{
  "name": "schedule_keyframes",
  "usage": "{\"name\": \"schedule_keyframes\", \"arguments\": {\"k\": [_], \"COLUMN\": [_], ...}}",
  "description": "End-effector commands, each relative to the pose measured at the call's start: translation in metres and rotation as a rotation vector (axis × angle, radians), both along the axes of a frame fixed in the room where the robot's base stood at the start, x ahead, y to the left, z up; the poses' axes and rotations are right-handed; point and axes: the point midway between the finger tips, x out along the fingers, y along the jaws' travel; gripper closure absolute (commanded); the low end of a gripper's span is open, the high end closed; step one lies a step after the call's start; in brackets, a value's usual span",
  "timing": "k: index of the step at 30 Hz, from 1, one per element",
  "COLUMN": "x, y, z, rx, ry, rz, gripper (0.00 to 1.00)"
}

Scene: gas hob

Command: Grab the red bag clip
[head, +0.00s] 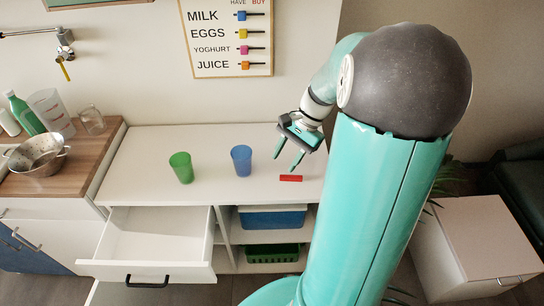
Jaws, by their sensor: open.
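The red bag clip (291,178) lies flat on the white counter (225,207), near its front edge and close to my arm. It is a small, bar-shaped piece lying roughly crosswise in the head view. My gripper (286,162) is open and empty, its two dark-tipped teal fingers pointing down. The fingertips show just above and behind the clip in the picture. I cannot tell the exact height of the fingertips over the counter.
A blue cup (241,161) and a green cup (181,168) stand left of the clip. An open, empty drawer (160,240) juts out below. Shelves hold a blue bin (272,218) and a green basket (272,253).

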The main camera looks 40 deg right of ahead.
Motion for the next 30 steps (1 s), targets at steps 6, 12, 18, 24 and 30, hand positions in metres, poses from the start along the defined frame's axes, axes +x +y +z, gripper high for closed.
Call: {"name": "schedule_keyframes", "arguments": {"k": [6, 12, 18, 24, 30], "x": [-0.018, -0.047, -0.069, -0.063, -0.039], "y": [-0.081, -0.146, -0.181, -0.174, -0.144], "z": [-0.051, -0.089, -0.108, -0.116, -0.131], "rx": [0.304, 0.584, 0.749, 0.778, 0.777], "ry": [0.057, 0.046, 0.018, 0.013, 0.015], "rz": [-0.354, -0.637, -0.782, -0.800, -0.797], "gripper": [0.58, 0.58, 0.58, 0.58, 0.58]}}
